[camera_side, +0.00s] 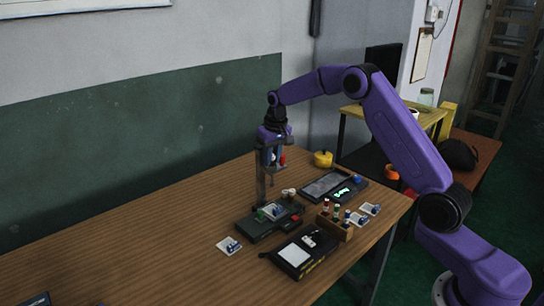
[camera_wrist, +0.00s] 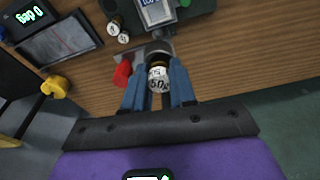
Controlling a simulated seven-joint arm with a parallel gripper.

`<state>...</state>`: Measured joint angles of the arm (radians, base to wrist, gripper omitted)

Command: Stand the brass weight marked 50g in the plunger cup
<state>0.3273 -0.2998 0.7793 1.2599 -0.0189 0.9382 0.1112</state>
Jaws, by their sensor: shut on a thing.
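My gripper (camera_wrist: 158,85) is shut on the brass weight (camera_wrist: 158,77), which has a dark top and a white label reading 50. In the side view my gripper (camera_side: 271,157) is high above the table, at the top of a grey upright stand (camera_side: 261,185); the weight is too small to make out there. In the wrist view a grey rounded holder (camera_wrist: 154,47), which looks like the plunger cup, is just beyond the weight and partly hidden by it. I cannot tell whether they touch. A red part (camera_wrist: 122,72) is just left of the fingers.
A wooden rack (camera_side: 335,226) of small bottles, a black box with a white panel (camera_side: 295,254) and a yellow round object (camera_side: 323,159) are also on the table. The table's left side is mostly clear.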

